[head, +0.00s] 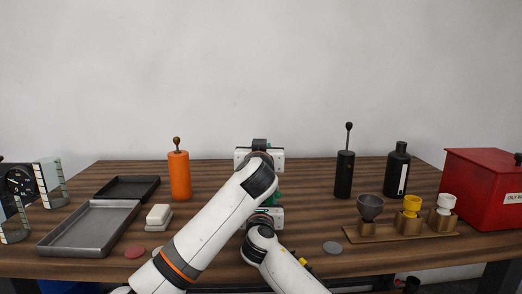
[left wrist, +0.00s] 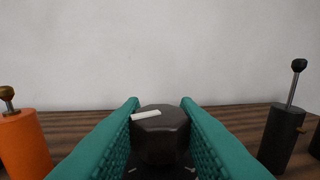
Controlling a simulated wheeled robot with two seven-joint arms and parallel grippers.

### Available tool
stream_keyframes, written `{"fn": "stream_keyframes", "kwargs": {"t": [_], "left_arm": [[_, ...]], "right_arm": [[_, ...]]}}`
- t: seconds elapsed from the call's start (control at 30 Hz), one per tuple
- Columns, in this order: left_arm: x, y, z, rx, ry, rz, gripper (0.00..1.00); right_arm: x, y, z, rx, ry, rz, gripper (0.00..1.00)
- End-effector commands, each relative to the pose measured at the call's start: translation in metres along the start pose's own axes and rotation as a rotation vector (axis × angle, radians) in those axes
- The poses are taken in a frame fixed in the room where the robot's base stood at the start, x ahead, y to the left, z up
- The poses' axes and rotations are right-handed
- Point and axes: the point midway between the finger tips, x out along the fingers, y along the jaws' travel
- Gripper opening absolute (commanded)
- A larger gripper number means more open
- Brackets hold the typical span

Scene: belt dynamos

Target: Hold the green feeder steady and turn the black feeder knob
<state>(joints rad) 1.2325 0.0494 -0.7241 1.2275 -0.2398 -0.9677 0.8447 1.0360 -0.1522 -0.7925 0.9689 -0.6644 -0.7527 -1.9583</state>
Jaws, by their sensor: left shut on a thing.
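My left gripper (head: 259,158) is at the middle of the table in the head view, with its fingers hidden behind its body. In the left wrist view its two teal fingers are closed on the black feeder knob (left wrist: 160,130), a dark many-sided knob with a white mark on top. My right gripper (head: 272,216) is just below it in the head view; its fingers are hidden by the arm. A small green patch (head: 276,196) shows between the two grippers. I cannot tell if it is the green feeder or a finger. The rest of the feeder is hidden.
An orange cylinder (head: 180,176) stands left and a black cylinder with a lever (head: 344,175) right. Further right are a black bottle (head: 396,170), small cups on a wooden strip (head: 435,237) and a red box (head: 487,185). Metal trays (head: 88,226) lie left.

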Motion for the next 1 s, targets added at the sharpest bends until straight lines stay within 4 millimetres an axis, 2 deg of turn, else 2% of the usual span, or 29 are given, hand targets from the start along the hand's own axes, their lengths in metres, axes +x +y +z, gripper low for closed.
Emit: {"fn": "stream_keyframes", "kwargs": {"t": [0.4,1.0], "left_arm": [[0.0008,0.0023,-0.0029,0.003,0.002,-0.337,0.05],[0.0027,0.0032,-0.0056,0.001,0.016,-0.736,0.06]], "right_arm": [[-0.0001,-0.0002,0.0004,-0.001,0.0,0.0,0.01],[-0.0003,-0.0006,0.0,-0.002,0.001,-0.001,0.01]]}}
